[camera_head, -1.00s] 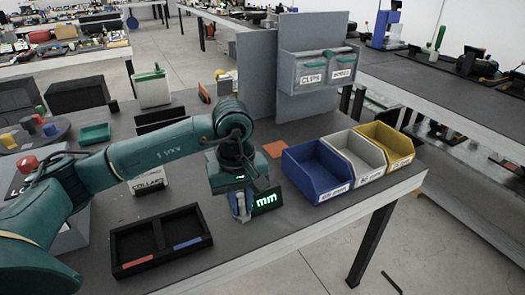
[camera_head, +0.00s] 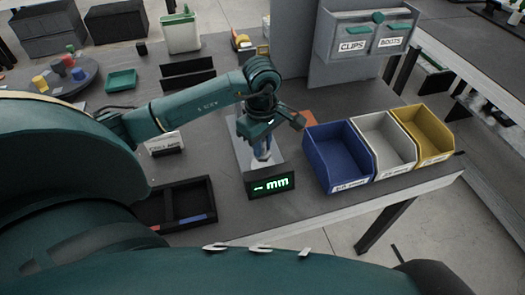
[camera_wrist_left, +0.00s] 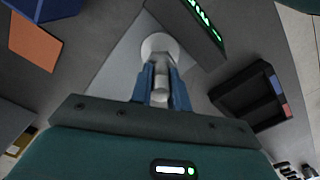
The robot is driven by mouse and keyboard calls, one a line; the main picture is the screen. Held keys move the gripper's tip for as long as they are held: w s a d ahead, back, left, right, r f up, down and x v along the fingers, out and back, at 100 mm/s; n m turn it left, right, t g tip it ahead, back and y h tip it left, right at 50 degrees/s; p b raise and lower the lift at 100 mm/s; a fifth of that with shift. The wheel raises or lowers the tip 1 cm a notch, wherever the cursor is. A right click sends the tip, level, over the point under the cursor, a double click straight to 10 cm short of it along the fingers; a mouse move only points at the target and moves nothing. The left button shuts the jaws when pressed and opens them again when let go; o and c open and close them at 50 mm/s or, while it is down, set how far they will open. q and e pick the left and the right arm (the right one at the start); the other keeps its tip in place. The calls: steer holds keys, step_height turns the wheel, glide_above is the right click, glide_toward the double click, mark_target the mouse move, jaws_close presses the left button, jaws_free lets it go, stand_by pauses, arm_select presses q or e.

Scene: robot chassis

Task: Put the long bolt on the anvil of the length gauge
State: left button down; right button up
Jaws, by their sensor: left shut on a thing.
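My left gripper (camera_head: 261,142) points down over the length gauge, its blue fingers shut on a pale grey bolt. In the left wrist view the bolt (camera_wrist_left: 159,84) sits between the fingertips (camera_wrist_left: 161,82), in line with the round pale anvil (camera_wrist_left: 160,46) on the gauge's light grey plate (camera_wrist_left: 115,72). I cannot tell whether the bolt touches the anvil. The gauge's display (camera_head: 270,185) stands in front of it and shows a dash and "mm" in green. My right gripper is not in view.
A black two-compartment tray (camera_head: 189,226) with red and blue marks lies left of the gauge. Blue (camera_head: 339,190), grey (camera_head: 386,178) and yellow (camera_head: 433,160) bins stand to the right. A grey panel with labelled boxes (camera_head: 355,45) rises behind.

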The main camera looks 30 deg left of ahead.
arm_select(q)
step_height(320, 180, down, 3)
steer(key=shift+f, duration=0.15)
steer(key=shift+f, duration=0.25)
steer(key=c, duration=1.3)
jaws_free()
steer(key=shift+c, duration=0.2)
steer(key=shift+r, duration=0.5)
step_height(320, 180, up, 12)
steer(key=shift+f+b, duration=0.25)
steer(key=shift+b, duration=0.15)
